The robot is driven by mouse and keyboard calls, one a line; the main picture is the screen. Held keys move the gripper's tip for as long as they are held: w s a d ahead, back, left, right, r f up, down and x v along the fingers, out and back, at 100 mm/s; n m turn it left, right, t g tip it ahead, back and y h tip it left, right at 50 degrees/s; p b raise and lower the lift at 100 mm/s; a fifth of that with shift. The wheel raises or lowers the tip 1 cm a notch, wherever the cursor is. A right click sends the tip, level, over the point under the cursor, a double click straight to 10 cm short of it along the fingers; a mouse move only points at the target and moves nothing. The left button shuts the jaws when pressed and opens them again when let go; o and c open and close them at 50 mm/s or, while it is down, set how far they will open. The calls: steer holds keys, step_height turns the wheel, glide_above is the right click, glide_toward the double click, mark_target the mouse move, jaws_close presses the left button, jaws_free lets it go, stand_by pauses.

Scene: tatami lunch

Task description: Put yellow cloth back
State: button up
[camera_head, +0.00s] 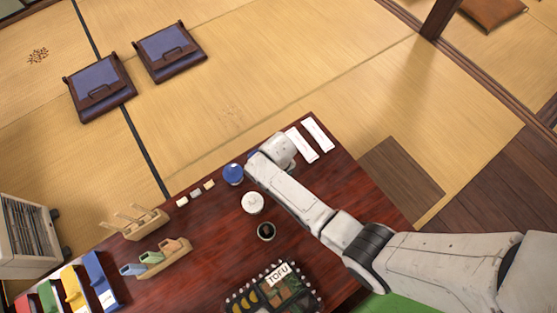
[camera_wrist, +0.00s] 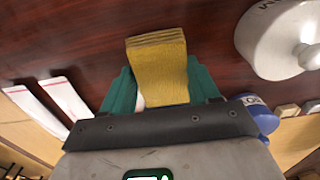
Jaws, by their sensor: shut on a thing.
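In the wrist view, a folded yellow cloth (camera_wrist: 158,62) is held between the two teal fingers of my gripper (camera_wrist: 163,86). Its layered end points away from the gripper, over the dark red table. Whether the cloth touches the tabletop is not clear. In the head view, my gripper is hidden under my white arm end near the table's far edge, and the held cloth does not show. At the lower left of the table is a row of coloured pieces: red (camera_head: 26,303), green (camera_head: 50,297), yellow (camera_head: 73,286) and blue (camera_head: 98,279).
Two white paper strips (camera_head: 310,140) lie right of my gripper. A blue round pot (camera_head: 233,174), a white lidded pot (camera_head: 252,203) and a dark cup (camera_head: 266,231) stand to its left. A tofu tray (camera_head: 276,291) and wooden racks (camera_head: 165,258) are nearer the front left.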

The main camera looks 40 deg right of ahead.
steer(key=o, duration=1.1)
steer(key=shift+f, duration=0.1)
step_height(320, 180, up, 12)
steer(key=p, duration=0.4)
steer(key=shift+p, duration=0.4)
steer(key=shift+s+r, duration=0.1)
steer(key=shift+r, duration=0.1)
steer(key=shift+t, duration=0.5)
steer(key=s+d+r, duration=0.2)
steer(key=s+r, duration=0.2)
steer(key=s, duration=0.2)
steer(key=s+d+r, duration=0.3)
steer(key=s+r, duration=0.1)
steer(key=s, duration=0.2)
steer(key=s+d+r, duration=0.2)
steer(key=s+r, duration=0.2)
steer(key=s, duration=0.2)
steer(key=shift+s+d+r, duration=0.3)
steer(key=shift+d+r, duration=0.1)
